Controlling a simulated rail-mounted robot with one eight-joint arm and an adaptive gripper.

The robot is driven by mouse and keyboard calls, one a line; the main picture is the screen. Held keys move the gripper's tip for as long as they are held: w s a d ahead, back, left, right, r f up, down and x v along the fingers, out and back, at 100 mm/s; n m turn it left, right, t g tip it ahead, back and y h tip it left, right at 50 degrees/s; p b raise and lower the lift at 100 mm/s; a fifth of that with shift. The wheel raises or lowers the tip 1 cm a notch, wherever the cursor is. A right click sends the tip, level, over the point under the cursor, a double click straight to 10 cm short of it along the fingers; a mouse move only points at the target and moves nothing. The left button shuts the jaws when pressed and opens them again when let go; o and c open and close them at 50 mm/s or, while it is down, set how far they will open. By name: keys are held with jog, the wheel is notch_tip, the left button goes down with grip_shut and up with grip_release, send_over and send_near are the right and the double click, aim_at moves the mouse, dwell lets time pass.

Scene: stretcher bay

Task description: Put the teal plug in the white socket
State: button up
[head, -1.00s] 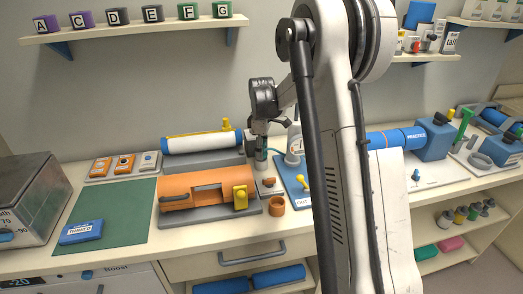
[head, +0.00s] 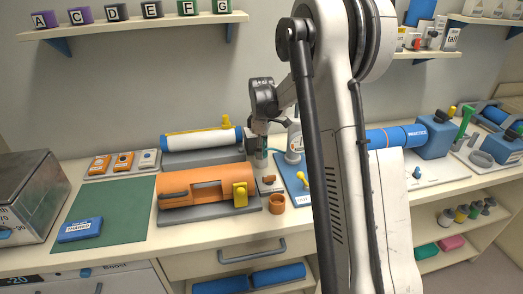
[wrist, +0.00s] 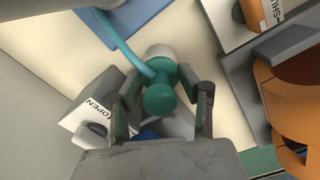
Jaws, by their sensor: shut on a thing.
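The teal plug (wrist: 160,96) with its teal cable (wrist: 122,42) sits between the fingers of my gripper (wrist: 162,98) in the wrist view. My gripper is shut on it. A pale, round-ended piece (wrist: 159,51) shows just beyond the plug; it may be the white socket, but I cannot tell whether the plug is in it. In the head view my gripper (head: 261,159) is low over the bench, right of the orange cylinder block. The plug is too small there to make out clearly.
The orange block (head: 207,181) with a yellow knob is close on the left, and an orange ring cup (head: 277,203) stands in front. A blue board (head: 291,171) lies to the right, partly hidden by my arm. A green mat (head: 117,205) gives free room at left.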

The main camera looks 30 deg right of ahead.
jog(key=o, duration=1.2)
jog(key=shift+o, duration=0.2)
jog(key=shift+r, duration=0.1)
notch_tip(320, 180, up, 12)
jog(key=shift+f, duration=0.1)
jog(key=shift+s+a+r, duration=0.25)
jog(key=shift+r, duration=0.1)
jog(key=s+a+r+m+t, duration=0.2)
jog(key=s+a+r, duration=0.2)
jog(key=s+a, duration=0.3)
jog(key=s+a+r+m+t, duration=0.2)
jog(key=s+a+r+m, duration=0.15)
jog(key=s+a, duration=0.45)
jog(key=s+a+f+m+t, duration=0.1)
jog(key=s+a+f+m, duration=0.1)
jog(key=s, duration=0.7)
jog(key=s+a+f+m+t+b, duration=0.1)
jog(key=s+a+f+m+t, duration=0.1)
jog(key=s, duration=0.7)
notch_tip(320, 180, down, 2)
jog(key=shift+s+a+f, duration=0.15)
jog(key=shift+s+a, duration=0.05)
jog(key=shift+a, duration=0.25)
